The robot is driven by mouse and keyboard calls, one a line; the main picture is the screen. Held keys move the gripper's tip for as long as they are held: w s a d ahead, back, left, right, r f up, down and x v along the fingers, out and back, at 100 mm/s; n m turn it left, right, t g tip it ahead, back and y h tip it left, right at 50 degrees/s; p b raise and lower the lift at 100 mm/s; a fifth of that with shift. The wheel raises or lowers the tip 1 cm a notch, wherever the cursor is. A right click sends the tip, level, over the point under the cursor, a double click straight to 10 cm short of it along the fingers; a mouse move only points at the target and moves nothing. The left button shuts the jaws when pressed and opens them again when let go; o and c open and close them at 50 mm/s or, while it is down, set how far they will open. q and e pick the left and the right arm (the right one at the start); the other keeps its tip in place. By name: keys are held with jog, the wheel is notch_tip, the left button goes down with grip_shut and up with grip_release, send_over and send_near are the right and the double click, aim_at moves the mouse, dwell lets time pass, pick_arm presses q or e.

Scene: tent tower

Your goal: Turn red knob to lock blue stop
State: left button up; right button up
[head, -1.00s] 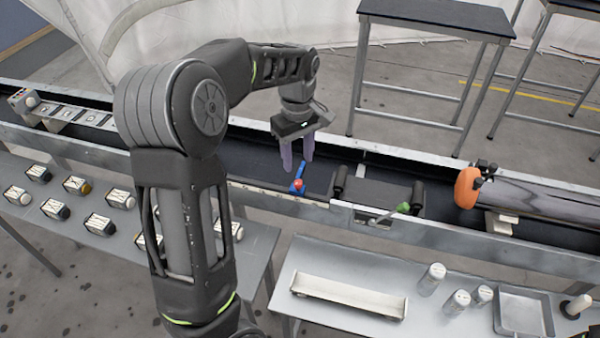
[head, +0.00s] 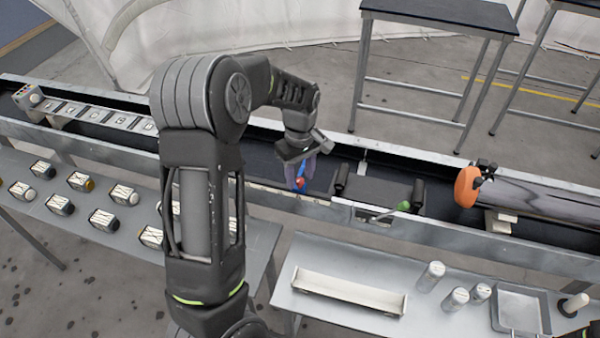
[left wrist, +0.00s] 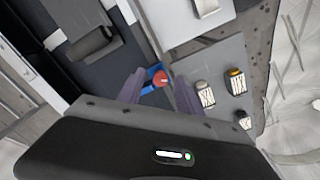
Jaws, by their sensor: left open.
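The red knob (head: 300,183) sits on the blue stop (head: 302,172) at the near rail of the dark conveyor. In the left wrist view the red knob (left wrist: 160,79) and the blue stop (left wrist: 152,71) show between the fingertips. My left gripper (head: 303,180) is open, its purple fingers on either side of the knob; I cannot tell whether they touch it. It also shows in the left wrist view (left wrist: 155,90). Part of the blue stop is hidden by the fingers. My right gripper is not in view.
A green knob (head: 403,206) and dark rollers lie right of the stop. An orange disc (head: 467,188) stands farther right on the line. A grey table (head: 290,300) with a white tray (head: 348,290) is in front. Several labelled blocks (head: 81,181) lie on the left table.

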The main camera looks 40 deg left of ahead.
pick_arm(q)
jog(key=shift+f, duration=0.15)
jog(key=shift+c, duration=0.3)
grip_shut()
